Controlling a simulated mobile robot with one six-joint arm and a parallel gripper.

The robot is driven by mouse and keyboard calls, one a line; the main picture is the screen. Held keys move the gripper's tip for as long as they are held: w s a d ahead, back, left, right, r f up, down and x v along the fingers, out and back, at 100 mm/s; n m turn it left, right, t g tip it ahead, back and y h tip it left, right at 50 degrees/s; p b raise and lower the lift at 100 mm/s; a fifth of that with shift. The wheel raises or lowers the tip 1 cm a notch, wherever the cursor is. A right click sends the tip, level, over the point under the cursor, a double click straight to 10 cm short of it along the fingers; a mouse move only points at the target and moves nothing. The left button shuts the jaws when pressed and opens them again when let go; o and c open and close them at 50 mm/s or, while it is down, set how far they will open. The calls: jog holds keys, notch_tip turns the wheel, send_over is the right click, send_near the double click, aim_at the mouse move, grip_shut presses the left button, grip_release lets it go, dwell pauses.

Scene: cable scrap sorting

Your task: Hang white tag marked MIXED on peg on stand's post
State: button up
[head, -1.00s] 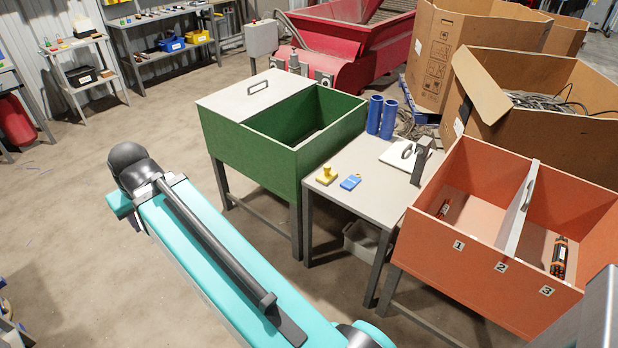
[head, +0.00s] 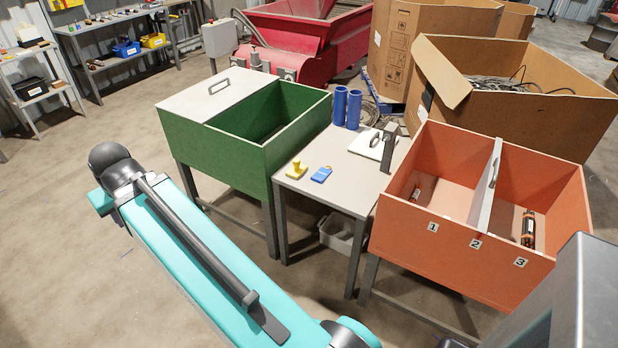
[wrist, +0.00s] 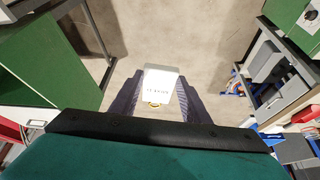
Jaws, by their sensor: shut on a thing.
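My gripper (wrist: 158,103) is shut on a white tag (wrist: 158,82) in the wrist view. The tag sits between the two dark fingers, with small dark print too blurred to read and a yellowish ring at its lower edge. Bare floor shows beyond it. In the head view a dark upright post (head: 389,147) stands on the grey table, beside a white plate (head: 367,145) with a dark ring-like part. I cannot make out a peg on the post. The gripper and tag do not show in the head view.
The grey table (head: 328,190) stands between a green bin (head: 225,155) and an orange divided bin (head: 405,225). A yellow item (head: 296,170), a blue item (head: 321,174) and blue cylinders (head: 347,107) are on the table. Cardboard boxes (head: 515,115) stand behind.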

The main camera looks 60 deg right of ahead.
jog(key=s+d+f+m+h+b, duration=0.3)
jog(key=d+b, duration=0.4)
jog(key=d, duration=0.6)
jog(key=s+d+f+m+t+h+b, duration=0.1)
jog(key=s+d+f+m+h+b, duration=0.15)
jog(key=d+b, duration=0.7)
jog(key=s+d+f+m+h+b, duration=0.2)
jog(key=d+f+m+h+b, duration=0.15)
jog(key=d, duration=1.25)
jog(key=s+d+f+m+g+h+b, duration=0.2)
jog(key=s+d+m+h+b, duration=0.1)
jog(key=s+d+b, duration=0.8)
jog(key=s+d+f+m+g+h+b, duration=0.3)
jog(key=s+d+b, duration=0.7)
jog(key=s, duration=0.8)
jog(key=d+h, duration=0.2)
jog(key=d, duration=0.1)
jog(key=shift+d+f+m+b, duration=0.2)
jog(key=shift+f+m+b, duration=0.1)
jog(key=shift+m+b, duration=0.1)
jog(key=shift+w+d+r+p, duration=0.15)
jog(key=shift+d+p, duration=0.15)
jog(key=shift+p, duration=0.85)
jog(key=shift+d+f+p, duration=0.2)
jog(key=shift+d+p, duration=0.55)
jog(key=shift+p, duration=2.15)
